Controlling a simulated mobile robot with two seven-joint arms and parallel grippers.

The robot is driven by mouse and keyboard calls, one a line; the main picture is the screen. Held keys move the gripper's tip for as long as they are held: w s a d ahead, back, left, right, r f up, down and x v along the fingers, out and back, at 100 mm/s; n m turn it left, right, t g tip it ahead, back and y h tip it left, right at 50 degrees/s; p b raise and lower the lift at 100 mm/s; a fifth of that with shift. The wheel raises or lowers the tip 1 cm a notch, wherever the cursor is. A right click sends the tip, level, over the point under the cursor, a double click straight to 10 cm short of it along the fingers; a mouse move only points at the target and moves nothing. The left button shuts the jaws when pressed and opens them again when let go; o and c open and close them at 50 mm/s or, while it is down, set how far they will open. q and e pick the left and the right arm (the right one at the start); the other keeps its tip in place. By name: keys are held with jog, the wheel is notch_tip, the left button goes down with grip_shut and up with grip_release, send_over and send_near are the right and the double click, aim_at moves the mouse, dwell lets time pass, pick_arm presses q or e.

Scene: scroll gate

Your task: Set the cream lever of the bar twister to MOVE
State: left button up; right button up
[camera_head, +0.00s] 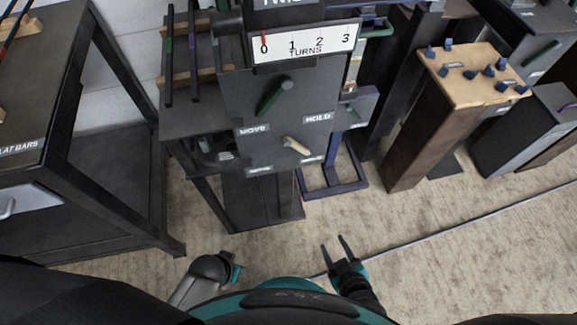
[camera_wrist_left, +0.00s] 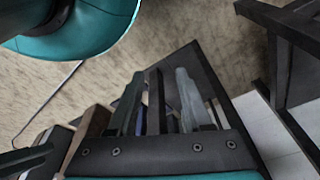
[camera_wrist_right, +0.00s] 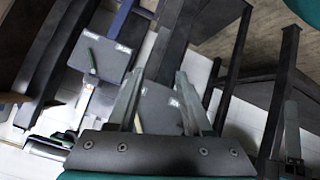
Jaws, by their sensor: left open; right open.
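The bar twister (camera_head: 285,70) is a dark grey machine with a TURNS scale at the upper centre of the head view. Its cream lever (camera_head: 297,146) sits low on the front panel, slanting down to the right, towards the lower right label. The MOVE label (camera_head: 254,130) is left and above; the HOLD label (camera_head: 318,117) is right and above. The lower labels are too small to read. My right gripper (camera_head: 334,243) is open and empty, well below the lever and apart from it. My left gripper (camera_head: 235,270) is lower left, open in the left wrist view (camera_wrist_left: 157,76).
A green lever (camera_head: 273,95) sits above the cream one. A dark table (camera_head: 70,150) stands at left. A wood-topped stand (camera_head: 470,75) with blue pegs stands at right. A blue-framed stand (camera_head: 335,185) is right beside the twister. Bare floor lies between me and the machine.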

jog(key=w+a+r+n+t+y+b, duration=0.1)
jog(key=w+a+r+n+t+b, duration=0.1)
jog(key=w+a+r+t+b, duration=0.25)
jog(key=n+t+y+b, duration=0.1)
jog(key=t+y+b, duration=0.15)
jog(key=b, duration=0.35)
send_near(303, 152)
jog(key=shift+h, duration=0.45)
jog(key=b+x, duration=0.4)
jog(key=shift+w+a+r, duration=0.1)
jog(key=shift+a+r, duration=0.05)
jog(key=shift+a, duration=0.2)
jog(key=b+x, duration=0.1)
jog(key=x, duration=0.1)
jog(key=shift+w+a, duration=0.1)
jog(key=shift+w, duration=0.2)
pick_arm(q)
jog(key=w+d+r+t+h, duration=0.1)
jog(key=w+d+r+t, duration=0.3)
jog(key=w+r, duration=0.5)
jog(key=shift+w+r+t+h+b, duration=0.2)
jog(key=shift+r+t+h+b, duration=0.1)
jog(key=shift+r+t+b, duration=0.15)
pick_arm(e)
jog(key=shift+w+a, duration=0.2)
jog(key=shift+w, duration=0.4)
pick_arm(q)
jog(key=shift+f, duration=0.1)
pick_arm(e)
jog(key=shift+c, duration=0.2)
